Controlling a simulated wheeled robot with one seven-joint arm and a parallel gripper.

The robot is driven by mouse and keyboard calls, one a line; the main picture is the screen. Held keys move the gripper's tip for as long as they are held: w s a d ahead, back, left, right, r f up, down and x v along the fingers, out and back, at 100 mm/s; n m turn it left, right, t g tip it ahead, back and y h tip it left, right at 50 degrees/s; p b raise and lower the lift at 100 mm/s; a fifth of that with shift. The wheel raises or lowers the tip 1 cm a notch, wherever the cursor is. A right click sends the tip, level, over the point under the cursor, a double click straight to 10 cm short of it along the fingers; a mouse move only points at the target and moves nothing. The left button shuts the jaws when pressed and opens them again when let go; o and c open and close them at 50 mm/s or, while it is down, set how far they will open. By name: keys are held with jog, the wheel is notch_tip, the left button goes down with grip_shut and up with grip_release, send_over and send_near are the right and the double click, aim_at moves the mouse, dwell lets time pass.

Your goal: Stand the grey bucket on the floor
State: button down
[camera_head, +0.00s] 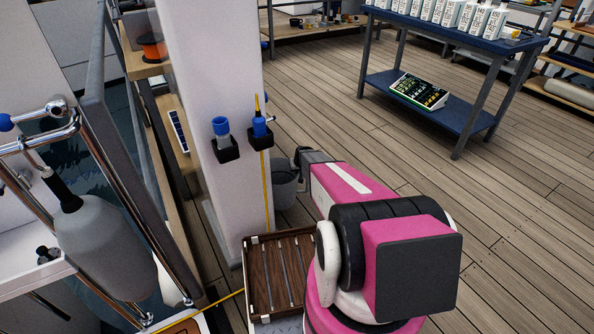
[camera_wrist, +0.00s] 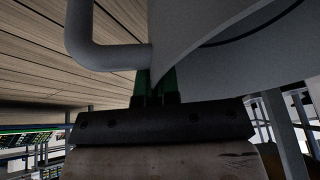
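The grey bucket (camera_head: 285,189) shows in the head view beside the white pillar, partly hidden by my gripper (camera_head: 301,158) and arm. Its open top faces up. In the wrist view the bucket's pale grey wall (camera_wrist: 225,70) fills the upper right, and a bent grey tube, seemingly its handle (camera_wrist: 88,45), curves at the left. My gripper's green fingers (camera_wrist: 156,88) are close together where the tube meets the wall and look shut on the bucket there. The fingertips are partly hidden. I cannot tell whether the bucket's base touches the floor (camera_head: 370,150).
The white pillar (camera_head: 215,60) carries black holders with blue-topped things. A brown slatted tray (camera_head: 250,262) lies in front of the bucket. A blue workbench (camera_head: 455,28) with white cartons stands at the back right. The plank floor between is clear.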

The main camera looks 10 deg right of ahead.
notch_tip(320, 180, down, 7)
jog(key=shift+f, duration=0.15)
dwell(0.6)
jog(key=shift+f, duration=0.3)
dwell(0.4)
jog(key=c, duration=0.9)
grip_release()
jog(key=shift+c, duration=0.2)
jog(key=v, duration=1.1)
jog(key=s+a+r+g, duration=0.2)
jog(key=s+a+r, duration=0.1)
jog(key=s+r, duration=1)
jog(key=s+a+r+g+h, duration=0.1)
jog(key=s+a+r, duration=0.3)
jog(key=s+r, duration=0.9)
jog(key=s+g, duration=0.1)
jog(key=s, duration=0.2)
jog(key=shift+r, duration=0.3)
